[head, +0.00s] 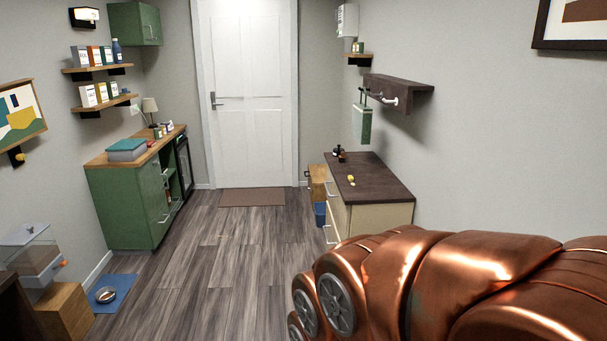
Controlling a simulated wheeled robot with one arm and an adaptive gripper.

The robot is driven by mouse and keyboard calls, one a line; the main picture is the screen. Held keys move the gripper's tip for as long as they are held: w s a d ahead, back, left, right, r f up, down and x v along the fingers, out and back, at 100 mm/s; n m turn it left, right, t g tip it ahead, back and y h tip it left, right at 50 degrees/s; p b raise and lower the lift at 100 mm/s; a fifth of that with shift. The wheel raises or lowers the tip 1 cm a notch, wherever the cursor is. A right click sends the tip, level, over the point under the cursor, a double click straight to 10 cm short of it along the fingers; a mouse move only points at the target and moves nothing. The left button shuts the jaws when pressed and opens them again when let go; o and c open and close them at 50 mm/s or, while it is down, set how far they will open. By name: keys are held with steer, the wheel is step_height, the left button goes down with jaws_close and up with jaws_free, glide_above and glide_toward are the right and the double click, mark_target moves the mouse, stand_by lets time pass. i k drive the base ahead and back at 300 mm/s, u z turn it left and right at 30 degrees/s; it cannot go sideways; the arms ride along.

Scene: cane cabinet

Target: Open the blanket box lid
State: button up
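I cannot pick out a blanket box with certainty in the head view. A low dark-topped cream unit (378,217) with bar handles on its front stands against the right wall. A plain wooden block or box (66,312) sits on the floor at the lower left, partly cut by a dark edge; I cannot tell if it has a lid. My copper-coloured arm fills the lower right and hides the floor and wall base behind it. My gripper is not in view, and nothing is seen held.
A green cabinet (125,205) with a wooden top lines the left wall. A blue mat (118,283) with a metal bowl (106,295) lies by the wooden block. A white door (248,95) closes the far end. The wood floor (225,265) between is clear.

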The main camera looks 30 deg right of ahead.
mark_target(317, 173)
steer(key=z, duration=0.45)
steer(key=i, duration=6.7)
steer(key=u, duration=3.1)
steer(key=k, duration=0.1)
steer(key=u, duration=0.05)
